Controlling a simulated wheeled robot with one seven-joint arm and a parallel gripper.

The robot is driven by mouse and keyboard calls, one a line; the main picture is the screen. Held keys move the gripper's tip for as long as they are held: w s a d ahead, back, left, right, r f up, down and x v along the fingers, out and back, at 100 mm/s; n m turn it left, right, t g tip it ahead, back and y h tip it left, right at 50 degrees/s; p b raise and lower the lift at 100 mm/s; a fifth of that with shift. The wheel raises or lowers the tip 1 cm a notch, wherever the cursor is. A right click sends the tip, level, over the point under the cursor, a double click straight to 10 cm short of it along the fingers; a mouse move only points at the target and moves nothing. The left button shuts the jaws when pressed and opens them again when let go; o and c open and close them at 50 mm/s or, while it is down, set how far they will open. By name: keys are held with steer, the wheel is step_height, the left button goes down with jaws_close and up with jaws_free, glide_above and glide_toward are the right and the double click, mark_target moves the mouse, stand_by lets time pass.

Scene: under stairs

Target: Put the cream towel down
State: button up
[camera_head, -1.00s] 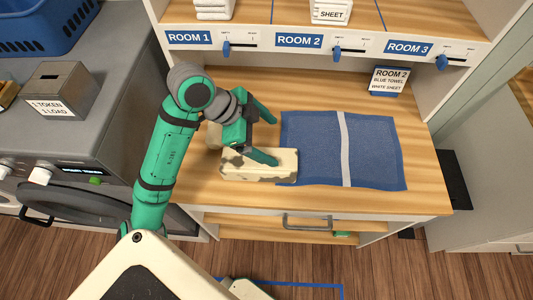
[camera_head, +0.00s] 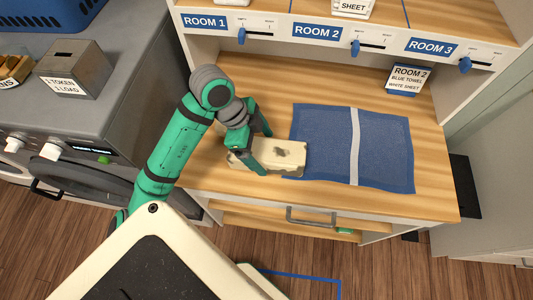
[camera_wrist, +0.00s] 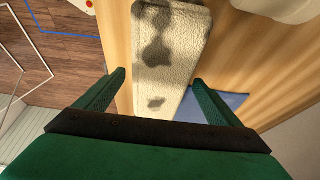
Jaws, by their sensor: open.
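The cream towel (camera_head: 276,156), folded and marked with dark patches, lies on the wooden counter. Its right end overlaps the left edge of the blue towel or mat (camera_head: 325,142). My gripper (camera_head: 262,152) is open at the towel's left end. In the wrist view the cream towel (camera_wrist: 172,50) lies ahead of and between the spread fingers of my gripper (camera_wrist: 157,92), with gaps at both sides. Part of its left end is hidden by my gripper in the head view.
A card (camera_head: 408,78) reading Room 2, blue towel, white sheet stands at the back. Shelves with sliders labelled Room 1 to 3 rise behind the counter (camera_head: 430,190). A token box (camera_head: 74,70) sits on the grey machine at left. Counter right of the blue cloth is clear.

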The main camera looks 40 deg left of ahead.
mark_target(263, 149)
steer(key=x, duration=0.3)
steer(key=shift+f, duration=0.15)
steer(key=shift+a, duration=0.1)
steer(key=c, duration=1.4)
steer(key=shift+r, duration=0.4)
step_height(263, 149, up, 2)
steer(key=shift+w+r, duration=0.1)
steer(key=shift+w, duration=0.05)
steer(key=s+d+r, duration=0.1)
steer(key=s+r, duration=0.2)
steer(key=s, duration=0.1)
steer(key=s+d+r, duration=0.1)
steer(key=s+r, duration=0.2)
steer(key=s, duration=0.2)
steer(key=s+d+r, duration=0.1)
steer(key=s+r, duration=0.3)
steer(key=s, duration=0.1)
